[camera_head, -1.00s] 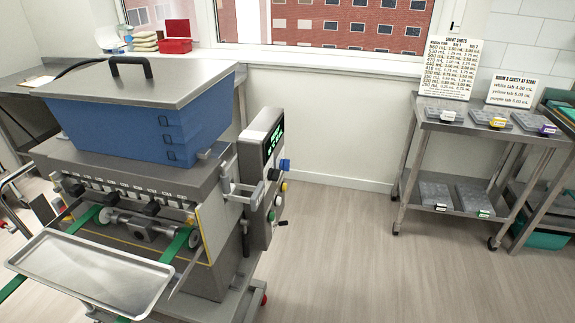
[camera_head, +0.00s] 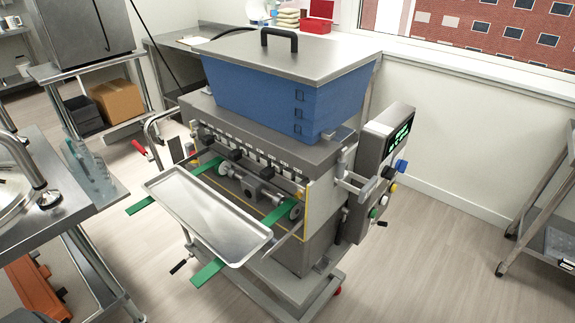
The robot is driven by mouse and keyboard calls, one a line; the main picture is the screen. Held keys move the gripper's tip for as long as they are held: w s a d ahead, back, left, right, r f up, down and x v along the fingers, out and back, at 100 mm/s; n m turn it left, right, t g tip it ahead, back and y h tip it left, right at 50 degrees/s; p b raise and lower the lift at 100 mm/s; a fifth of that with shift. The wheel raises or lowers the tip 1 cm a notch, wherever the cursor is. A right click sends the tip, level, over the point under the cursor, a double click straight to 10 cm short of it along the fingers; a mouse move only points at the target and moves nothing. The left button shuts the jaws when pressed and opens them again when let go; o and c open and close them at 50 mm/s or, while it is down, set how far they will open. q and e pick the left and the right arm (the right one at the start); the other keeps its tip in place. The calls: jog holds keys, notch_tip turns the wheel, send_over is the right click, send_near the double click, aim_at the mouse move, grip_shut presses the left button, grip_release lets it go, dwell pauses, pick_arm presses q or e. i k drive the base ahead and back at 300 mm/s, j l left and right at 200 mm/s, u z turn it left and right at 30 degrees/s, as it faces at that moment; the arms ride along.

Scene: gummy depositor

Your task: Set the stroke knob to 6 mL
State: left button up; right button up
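The gummy depositor stands in the middle of the head view, with a blue hopper (camera_head: 270,98) under a grey lid. Its control box (camera_head: 383,145) is on the machine's right side, with a lit green display (camera_head: 401,134) too small to read. A blue knob (camera_head: 401,166) sticks out of the box, with a yellow knob (camera_head: 392,187) and smaller green and white controls below it. Which one is the stroke knob, and its setting, I cannot tell. Neither of my grippers shows.
A metal tray (camera_head: 207,215) sits at the depositor's front, with green strips beside it. A steel table (camera_head: 55,180) stands at the left. A metal cart (camera_head: 545,215) is at the right edge. Open floor (camera_head: 430,265) lies between the depositor and this cart.

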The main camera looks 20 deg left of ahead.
aim_at(401, 167)
jog(key=i+l+u, duration=0.15)
jog(key=u, duration=0.3)
jog(key=i+l+u, duration=0.2)
jog(key=u, duration=0.25)
